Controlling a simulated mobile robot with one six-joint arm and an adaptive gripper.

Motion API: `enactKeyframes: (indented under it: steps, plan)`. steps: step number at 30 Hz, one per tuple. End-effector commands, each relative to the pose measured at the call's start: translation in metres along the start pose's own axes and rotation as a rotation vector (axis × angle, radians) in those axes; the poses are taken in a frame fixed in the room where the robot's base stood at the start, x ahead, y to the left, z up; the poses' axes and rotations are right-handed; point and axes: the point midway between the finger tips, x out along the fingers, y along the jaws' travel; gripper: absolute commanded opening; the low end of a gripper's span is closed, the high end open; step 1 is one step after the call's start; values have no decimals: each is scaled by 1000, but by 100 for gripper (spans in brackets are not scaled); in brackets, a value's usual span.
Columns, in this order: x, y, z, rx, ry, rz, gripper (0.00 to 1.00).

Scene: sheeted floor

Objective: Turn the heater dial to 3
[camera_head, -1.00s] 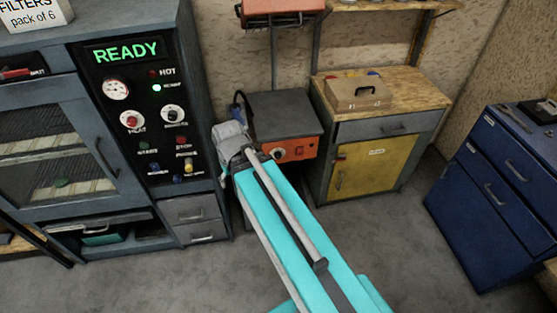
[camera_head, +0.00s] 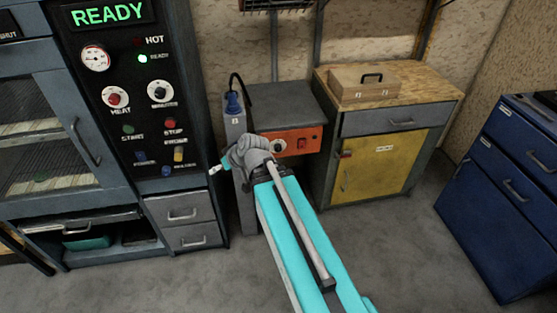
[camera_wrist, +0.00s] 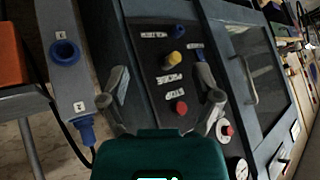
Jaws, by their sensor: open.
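A dial marked HEAT (camera_head: 115,99) with a red centre is on the dark panel in the head view, left of a MINUTES dial (camera_head: 160,92). In the head view my wrist mostly hides the gripper. Dial settings are too small to read.
A grey post (camera_head: 236,135) with a blue plug stands between the panel cabinet and the orange unit, close to my wrist; it also shows in the wrist view (camera_wrist: 75,75). A yellow-doored cabinet (camera_head: 375,165) stands to the right, a blue drawer cabinet (camera_head: 500,190) farther right.

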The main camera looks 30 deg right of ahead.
Motion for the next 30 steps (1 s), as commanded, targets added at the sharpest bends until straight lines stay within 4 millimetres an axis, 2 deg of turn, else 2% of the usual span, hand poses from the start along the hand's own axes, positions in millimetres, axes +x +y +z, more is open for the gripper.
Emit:
enactKeyframes:
  steps: [1,12,20,30]
  plan:
    - [12,9,6,-2,34,-3,82]
    - [40,51,3,-21,298,4,82]
    - [53,88,6,-16,475,50,82]
    - [62,145,18,13,682,156,82]
